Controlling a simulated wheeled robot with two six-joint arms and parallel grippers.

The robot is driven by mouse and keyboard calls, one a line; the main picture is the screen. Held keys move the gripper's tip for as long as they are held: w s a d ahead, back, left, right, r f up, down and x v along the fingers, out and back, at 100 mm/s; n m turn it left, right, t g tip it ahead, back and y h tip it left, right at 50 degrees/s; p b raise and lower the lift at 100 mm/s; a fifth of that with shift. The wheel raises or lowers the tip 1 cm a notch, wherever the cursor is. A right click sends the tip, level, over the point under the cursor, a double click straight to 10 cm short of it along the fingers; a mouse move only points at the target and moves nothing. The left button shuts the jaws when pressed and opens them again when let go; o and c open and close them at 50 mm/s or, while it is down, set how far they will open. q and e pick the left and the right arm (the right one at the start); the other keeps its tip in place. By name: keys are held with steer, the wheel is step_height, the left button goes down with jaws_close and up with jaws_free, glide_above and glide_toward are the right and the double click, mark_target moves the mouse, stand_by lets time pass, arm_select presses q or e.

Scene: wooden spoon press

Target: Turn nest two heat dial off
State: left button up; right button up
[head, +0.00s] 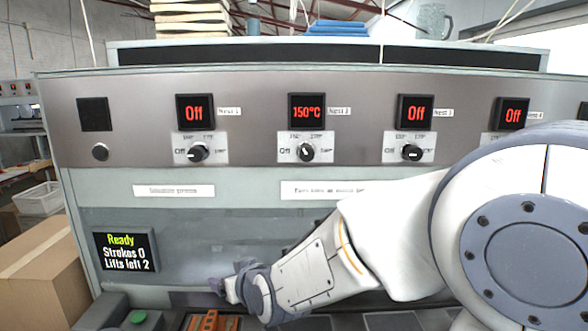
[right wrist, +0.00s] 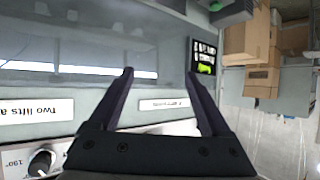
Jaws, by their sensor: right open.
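The nest two heat dial (head: 306,152) is a black knob on a white scale plate, second from the left on the grey panel. Its mark points roughly upward, away from the "Off" print at its left. The display above it (head: 307,111) reads 150°C in red. My right gripper (head: 228,288) is low and left of that dial, in front of the press, apart from the panel's dials. In the right wrist view its two dark fingers (right wrist: 160,75) are spread with nothing between them. That view is turned over and shows a dial (right wrist: 43,160) at lower left, partly cut off. My left gripper is not in view.
Similar dials stand at left (head: 198,153) and right (head: 411,153), with displays reading Off. A status screen (head: 126,252) reads Ready, Strokes 0, Lifts left 2. A green button (head: 137,317) is at lower left. My right arm covers the fourth dial. Space before the upper left panel is clear.

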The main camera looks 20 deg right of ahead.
steer(key=w+d+r+m+t+h, duration=0.25)
steer(key=w+d+r+t, duration=0.25)
steer(key=w+d+r, duration=0.25)
steer(key=m+t+h, duration=0.3)
steer(key=t+h, duration=0.2)
steer(key=h, duration=0.3)
glide_toward(307, 157)
steer(key=shift+y, duration=0.25)
steer(key=p+x, duration=0.6)
steer(key=x, duration=0.4)
steer(key=shift+s+r, duration=0.15)
steer(key=shift+w+d+r+p, duration=0.1)
steer(key=shift+w+d+p, duration=0.1)
steer(key=shift+w+p, duration=0.3)
jaws_close()
